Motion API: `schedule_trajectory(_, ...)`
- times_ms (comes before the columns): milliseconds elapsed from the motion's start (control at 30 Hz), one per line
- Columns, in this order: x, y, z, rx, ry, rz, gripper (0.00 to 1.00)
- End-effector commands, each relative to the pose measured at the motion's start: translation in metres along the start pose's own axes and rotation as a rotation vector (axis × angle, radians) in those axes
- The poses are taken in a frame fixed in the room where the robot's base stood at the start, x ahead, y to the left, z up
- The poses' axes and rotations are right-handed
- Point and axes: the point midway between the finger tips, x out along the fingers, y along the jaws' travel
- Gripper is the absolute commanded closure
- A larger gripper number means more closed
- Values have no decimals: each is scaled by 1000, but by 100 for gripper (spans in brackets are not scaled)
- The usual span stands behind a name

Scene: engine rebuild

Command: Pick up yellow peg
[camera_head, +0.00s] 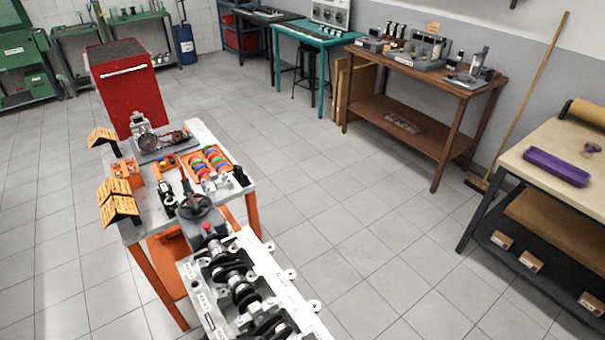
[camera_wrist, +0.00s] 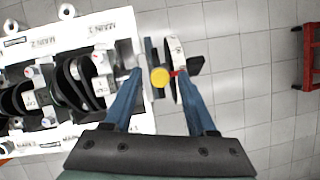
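In the wrist view, the yellow peg (camera_wrist: 160,78) shows as a small round yellow face just past the right end of a white engine block. My gripper (camera_wrist: 160,74) has two blue fingers spread apart, one on each side of the yellow face. Gaps show between the yellow face and both fingertips, so nothing is gripped. Whether the fingertips are level with the peg I cannot tell. A pale curved band (camera_wrist: 177,56) and a dark piece (camera_wrist: 196,66) lie close to the right fingertip. I cannot make out the yellow peg or my gripper in the head view.
The white engine block (camera_head: 283,286) with its dark crankshaft (camera_head: 241,292) stands in the foreground. Behind it, a workbench (camera_head: 139,228) holds orange trays (camera_head: 229,158) and several small parts. A red cabinet (camera_head: 126,88) stands farther back.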

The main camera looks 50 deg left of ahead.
Motion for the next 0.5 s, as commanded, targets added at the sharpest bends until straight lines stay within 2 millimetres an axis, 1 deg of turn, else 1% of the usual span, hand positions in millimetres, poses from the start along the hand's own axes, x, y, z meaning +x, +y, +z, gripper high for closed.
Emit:
schedule_trajectory(33,0,0,0,0,0,0,54)
schedule_trajectory(167,0,0,0,0,0,0,77)
schedule_trajectory(200,0,0,0,0,0,0,85)
schedule_trajectory(300,0,0,0,0,0,0,100)
schedule_trajectory(500,0,0,0,0,0,0,100)
